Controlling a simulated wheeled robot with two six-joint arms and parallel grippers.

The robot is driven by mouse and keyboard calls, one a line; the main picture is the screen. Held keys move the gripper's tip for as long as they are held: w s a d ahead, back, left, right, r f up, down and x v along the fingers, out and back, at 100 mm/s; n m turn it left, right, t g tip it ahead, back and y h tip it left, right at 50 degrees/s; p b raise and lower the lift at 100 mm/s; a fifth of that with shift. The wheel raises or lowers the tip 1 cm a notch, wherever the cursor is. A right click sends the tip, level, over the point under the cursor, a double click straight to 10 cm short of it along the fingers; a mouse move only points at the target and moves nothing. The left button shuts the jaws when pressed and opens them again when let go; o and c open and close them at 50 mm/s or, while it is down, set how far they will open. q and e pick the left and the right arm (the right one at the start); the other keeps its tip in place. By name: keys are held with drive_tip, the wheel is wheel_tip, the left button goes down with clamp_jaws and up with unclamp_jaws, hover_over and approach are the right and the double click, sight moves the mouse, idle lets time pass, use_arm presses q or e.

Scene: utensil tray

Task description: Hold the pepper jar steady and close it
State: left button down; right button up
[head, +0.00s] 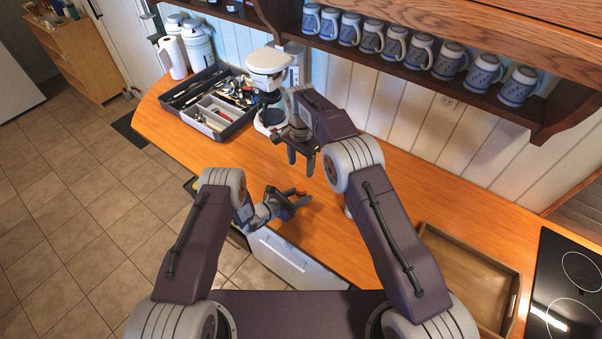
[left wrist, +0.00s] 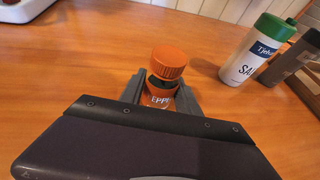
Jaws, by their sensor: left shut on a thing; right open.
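The pepper jar (left wrist: 160,98) stands upright on the wooden counter, an orange body with part of its lettering showing. Its ribbed orange lid (left wrist: 168,63) sits above a dark neck band; I cannot tell whether it is fully seated. In the head view only a small orange spot of the jar (head: 300,190) shows. My left gripper (head: 297,199) is shut around the jar body from the near side, one finger (left wrist: 133,90) on each side. My right gripper (head: 302,158) is open and empty, fingers pointing down, beyond the jar in the head view.
A green-lidded salt jar (left wrist: 255,52) stands to the right, with a dark grey object (left wrist: 299,58) beside it. A utensil tray (head: 213,112) and a white coffee machine (head: 268,62) stand at the back left. A wooden tray (head: 465,280) lies right. Mugs (head: 395,45) line the shelf.

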drive_tip(key=shift+r, duration=0.45)
use_arm(q)
drive_tip(key=c, duration=0.8)
unclamp_jaws()
drive_tip(key=b+v, duration=0.2)
drive_tip(key=v, duration=0.7)
drive_tip(key=shift+a, duration=0.1)
use_arm(e)
wheel_tip(320, 180, down, 2)
drive_tip(key=shift+f, duration=0.1)
